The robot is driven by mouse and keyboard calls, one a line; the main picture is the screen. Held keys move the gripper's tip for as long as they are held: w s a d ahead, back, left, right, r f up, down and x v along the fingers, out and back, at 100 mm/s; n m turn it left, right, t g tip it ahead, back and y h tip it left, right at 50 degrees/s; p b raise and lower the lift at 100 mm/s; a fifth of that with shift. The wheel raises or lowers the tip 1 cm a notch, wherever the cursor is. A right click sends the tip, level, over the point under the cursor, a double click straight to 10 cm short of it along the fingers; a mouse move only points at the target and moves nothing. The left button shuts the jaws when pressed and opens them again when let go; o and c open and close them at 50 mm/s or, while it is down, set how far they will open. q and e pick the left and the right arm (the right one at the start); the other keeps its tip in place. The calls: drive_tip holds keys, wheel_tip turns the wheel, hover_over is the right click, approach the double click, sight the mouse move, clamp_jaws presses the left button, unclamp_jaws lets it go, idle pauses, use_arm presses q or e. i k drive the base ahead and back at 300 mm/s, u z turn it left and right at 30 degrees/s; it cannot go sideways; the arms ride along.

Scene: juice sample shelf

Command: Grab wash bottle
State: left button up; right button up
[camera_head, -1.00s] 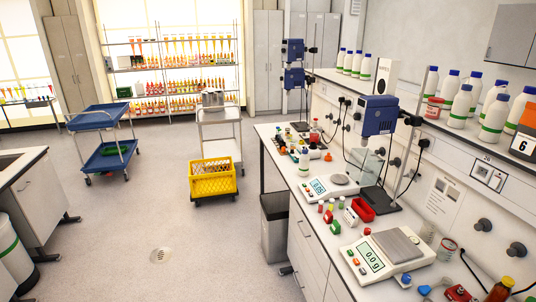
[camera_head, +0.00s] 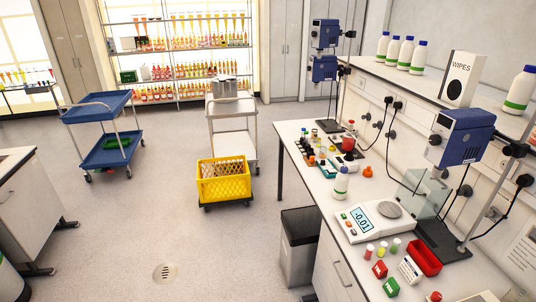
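No bottle has a clear wash-bottle spout that I can make out. A small white bottle with a green band (camera_head: 341,184) stands upright on the right bench, just behind a balance reading -0.01 (camera_head: 364,220). Similar larger white bottles with blue caps and green bands stand on the raised shelf: a row of several (camera_head: 404,54) at the back and one (camera_head: 520,91) nearer at the right. Neither of my grippers is in view.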

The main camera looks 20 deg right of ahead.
sight(343, 179)
drive_tip(key=u, duration=0.1)
drive_tip(key=i, duration=1.95)
drive_tip(key=z, duration=0.3)
